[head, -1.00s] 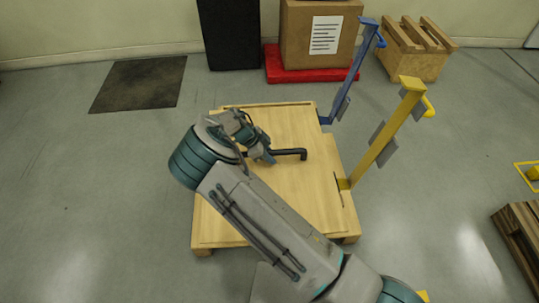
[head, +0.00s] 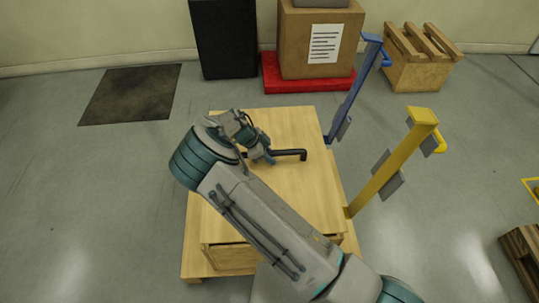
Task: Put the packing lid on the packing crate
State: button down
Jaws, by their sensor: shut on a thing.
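The packing lid is probably the light wooden panel (head: 300,200) in the head view, with a dark bent handle (head: 290,154) on top. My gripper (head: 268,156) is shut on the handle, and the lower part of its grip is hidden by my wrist. A wooden box face (head: 230,260), probably the packing crate, shows below the panel's near edge. The rest of it is hidden by the panel and my arm. Whether the panel touches it or hangs just above it, I cannot tell.
A wooden base (head: 193,250) extends around the left and near sides. A yellow post (head: 395,170) and a blue post (head: 355,85) stand at the right. Behind are a black box (head: 224,40), a cardboard box on a red base (head: 310,85) and a slatted crate (head: 425,70).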

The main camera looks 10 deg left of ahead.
aim_at(270, 165)
jog(key=shift+w+f+b, duration=0.1)
jog(key=shift+f+b, duration=1.35)
jog(key=shift+f, duration=1.1)
jog(key=shift+f+b, duration=0.3)
jog(key=shift+f, duration=0.05)
jog(key=c, duration=1.2)
grip_release()
jog(key=shift+o, duration=0.2)
jog(key=shift+f, duration=0.15)
jog(key=p+v, duration=0.2)
jog(key=v, duration=1.2)
jog(key=shift+p, duration=0.3)
jog(key=shift+d, duration=0.1)
